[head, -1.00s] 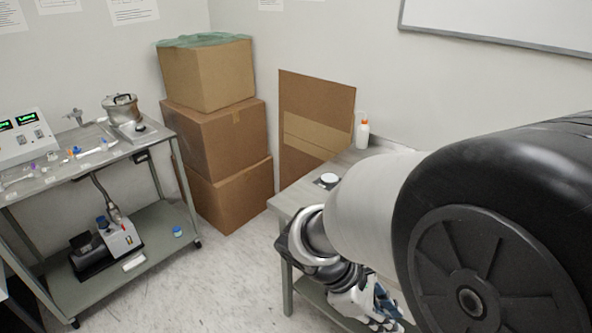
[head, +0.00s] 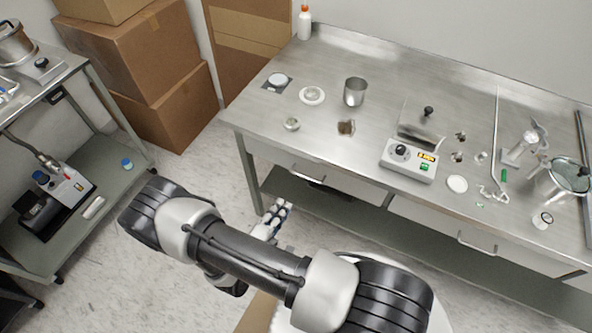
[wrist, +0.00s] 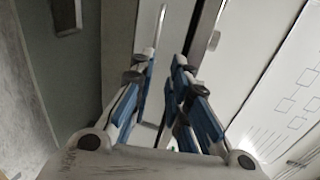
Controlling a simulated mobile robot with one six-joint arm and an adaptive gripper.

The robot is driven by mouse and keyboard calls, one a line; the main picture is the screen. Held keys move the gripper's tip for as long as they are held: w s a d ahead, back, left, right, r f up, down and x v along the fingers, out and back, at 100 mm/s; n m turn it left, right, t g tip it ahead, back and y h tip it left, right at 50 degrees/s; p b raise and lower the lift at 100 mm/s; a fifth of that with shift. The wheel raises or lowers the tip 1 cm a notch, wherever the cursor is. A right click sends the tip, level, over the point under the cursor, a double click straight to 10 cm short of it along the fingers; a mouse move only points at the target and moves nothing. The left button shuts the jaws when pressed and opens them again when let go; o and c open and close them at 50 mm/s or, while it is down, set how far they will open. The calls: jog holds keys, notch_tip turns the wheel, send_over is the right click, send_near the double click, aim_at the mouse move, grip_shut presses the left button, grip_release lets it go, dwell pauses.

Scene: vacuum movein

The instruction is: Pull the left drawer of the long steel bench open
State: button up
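The long steel bench (head: 330,110) stands across the right of the head view. Its left drawer (head: 275,156) has a pale front and a bar handle (head: 308,180), and looks shut. My gripper (head: 276,212) is in front of the bench's left end, below and left of that handle in the picture. In the wrist view my gripper (wrist: 164,58) has its two blue-padded fingers apart, with nothing seen clamped between them. A thin pale bar (wrist: 162,22) shows beyond the fingertips; I cannot tell whether it is the handle or whether the fingers touch it.
A right drawer handle (head: 477,245) is farther along the bench. The top holds a metal cup (head: 355,92), a hotplate (head: 410,160) and small glassware. A cart (head: 70,215) and stacked boxes (head: 150,60) stand left.

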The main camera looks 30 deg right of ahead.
jog(key=b, duration=0.3)
send_near(304, 176)
jog(key=shift+n, duration=0.3)
jog(key=x, duration=1)
jog(key=shift+f, duration=0.25)
jog(key=shift+c, duration=0.3)
grip_shut()
